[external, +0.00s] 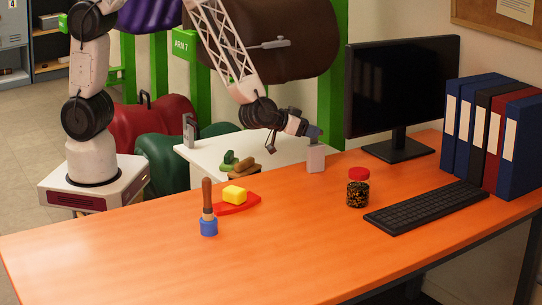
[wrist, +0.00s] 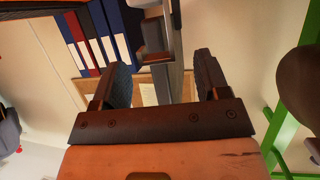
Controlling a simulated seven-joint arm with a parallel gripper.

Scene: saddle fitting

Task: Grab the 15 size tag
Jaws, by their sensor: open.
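No tag with a readable 15 shows in either view. My gripper (external: 315,132) is at the end of the arm, above the far edge of the orange table. A light grey upright block (external: 316,159) is just below it; I cannot tell whether they touch or whether it bears a tag. In the wrist view my gripper (wrist: 160,64) shows two dark fingers spread wide apart, with nothing held between them. Behind the gap are a grey vertical strip and part of a cork board.
The orange table (external: 290,245) holds a blue-based brush (external: 208,215), a yellow block (external: 234,195) on a red piece, a red-lidded jar (external: 358,188), a keyboard (external: 425,207), a monitor (external: 400,90) and several binders (external: 490,130). A white side table (external: 270,155) stands behind. The front middle is clear.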

